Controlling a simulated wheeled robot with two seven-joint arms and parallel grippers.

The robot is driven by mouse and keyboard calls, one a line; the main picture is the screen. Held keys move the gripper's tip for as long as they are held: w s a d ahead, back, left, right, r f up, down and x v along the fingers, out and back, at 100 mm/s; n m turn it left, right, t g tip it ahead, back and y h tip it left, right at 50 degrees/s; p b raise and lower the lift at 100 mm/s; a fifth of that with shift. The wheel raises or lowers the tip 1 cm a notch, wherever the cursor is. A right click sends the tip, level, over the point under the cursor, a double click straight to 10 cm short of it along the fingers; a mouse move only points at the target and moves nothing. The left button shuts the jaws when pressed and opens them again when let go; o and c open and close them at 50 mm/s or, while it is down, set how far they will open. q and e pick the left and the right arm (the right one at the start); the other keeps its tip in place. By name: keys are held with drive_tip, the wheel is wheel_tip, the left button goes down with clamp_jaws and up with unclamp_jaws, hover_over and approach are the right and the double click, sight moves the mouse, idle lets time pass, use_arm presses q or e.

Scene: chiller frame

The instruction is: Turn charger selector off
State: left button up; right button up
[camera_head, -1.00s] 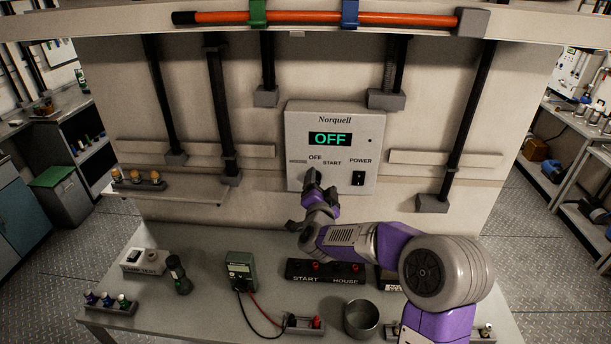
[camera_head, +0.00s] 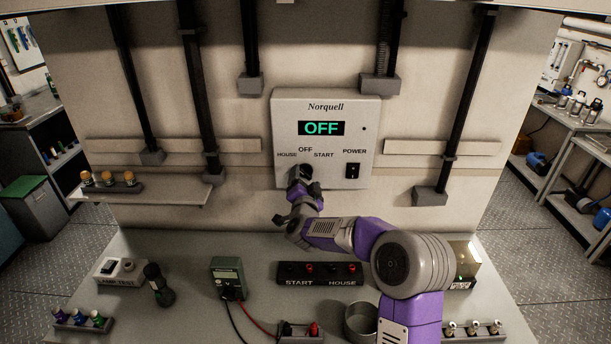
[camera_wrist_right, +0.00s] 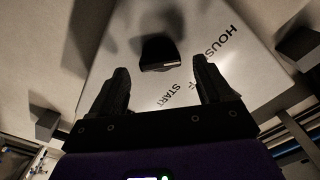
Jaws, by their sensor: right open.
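The Norquell charger box (camera_head: 355,110) is mounted on the upright panel, and its green display (camera_head: 321,128) reads OFF. The selector, a dark knob (camera_wrist_right: 160,50), sits below the HOUSE, OFF and START labels. In the head view the knob is mostly hidden by my right gripper (camera_head: 304,186), so its pointing direction is unclear. In the right wrist view my right gripper (camera_wrist_right: 161,66) is open, with its two fingers apart and the knob ahead of the gap between them. The fingers do not visibly touch it. My left gripper is not in view.
A black POWER switch (camera_head: 352,171) is right of the selector. On the bench below are a START/HOUSE terminal block (camera_head: 320,282), a green meter (camera_head: 227,265) with leads and a metal cup (camera_head: 360,318). A small shelf (camera_head: 150,194) with several orange-topped pieces is at left.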

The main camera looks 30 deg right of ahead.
sight(305, 173)
drive_tip(key=shift+x, duration=1.25)
drive_tip(key=c, duration=1)
drive_tip(key=shift+f+m+b, duration=0.1)
drive_tip(key=shift+m+b, duration=0.4)
drive_tip(key=shift+b, duration=0.25)
drive_tip(key=shift+c, duration=0.2)
drive_tip(key=m+b, duration=0.4)
drive_tip(key=b, duration=0.2)
drive_tip(key=shift+f+m, duration=0.15)
drive_tip(key=shift+m, duration=0.15)
drive_tip(key=shift+m+b, duration=1.7)
drive_tip(key=shift+b, duration=0.1)
